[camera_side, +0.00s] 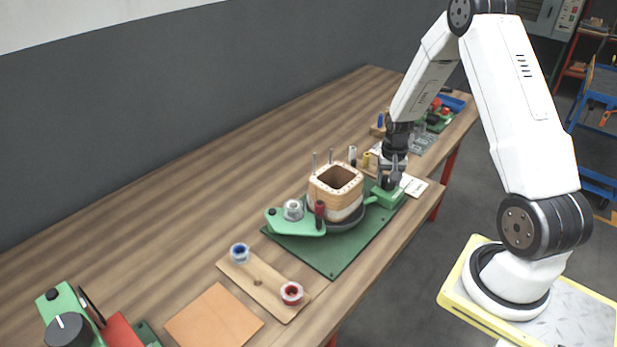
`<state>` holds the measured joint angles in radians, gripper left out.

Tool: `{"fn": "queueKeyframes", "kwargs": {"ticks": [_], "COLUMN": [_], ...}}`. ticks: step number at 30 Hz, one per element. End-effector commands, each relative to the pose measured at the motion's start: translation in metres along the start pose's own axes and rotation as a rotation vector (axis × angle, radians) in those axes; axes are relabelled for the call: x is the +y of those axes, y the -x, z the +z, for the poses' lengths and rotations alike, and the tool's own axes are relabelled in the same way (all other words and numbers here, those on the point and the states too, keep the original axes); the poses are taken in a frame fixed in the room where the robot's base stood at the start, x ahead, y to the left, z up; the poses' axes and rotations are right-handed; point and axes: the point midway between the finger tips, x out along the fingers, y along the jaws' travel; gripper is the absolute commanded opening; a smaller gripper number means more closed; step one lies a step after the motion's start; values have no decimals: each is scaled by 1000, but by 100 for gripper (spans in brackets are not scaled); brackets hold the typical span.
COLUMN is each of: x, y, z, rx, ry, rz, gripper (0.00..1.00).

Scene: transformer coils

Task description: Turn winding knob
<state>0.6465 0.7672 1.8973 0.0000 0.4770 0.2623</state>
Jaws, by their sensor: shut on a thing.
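The winding fixture (282,238) is a green base on the wooden table, with a square wooden coil form (336,182) standing on it. My gripper (389,182) points down at the right end of the fixture, over a green block (386,196). It is shut on a small dark part there, which I take to be the winding knob; the fingers mostly hide it. A dark red-topped handle (319,212) stands at the front of the coil form, apart from my gripper. A black knob (70,330) on another green device sits at the lower left, far from my gripper.
A wooden board with a blue spool (239,252) and a red spool (291,292) lies in front of the fixture. A tan sheet (214,319) is nearby. Small parts and a blue tray (452,103) crowd the far end. The table's left-middle is clear.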

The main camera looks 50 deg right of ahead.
Motion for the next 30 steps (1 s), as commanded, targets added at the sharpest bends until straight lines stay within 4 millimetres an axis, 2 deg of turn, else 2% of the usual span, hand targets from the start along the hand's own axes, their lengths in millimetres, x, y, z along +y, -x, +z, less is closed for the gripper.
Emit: {"fn": "queueKeyframes", "kwargs": {"ticks": [9, 27, 28, 30], "x": [0, 0, 0, 0], "y": [0, 0, 0, 0], "z": [0, 0, 0, 0], "rx": [-1, -1, -1, -1], "ry": [-163, -196, -196, -196], "rz": [0, 0, 0, 0], "gripper": [0, 0, 69, 91]}}
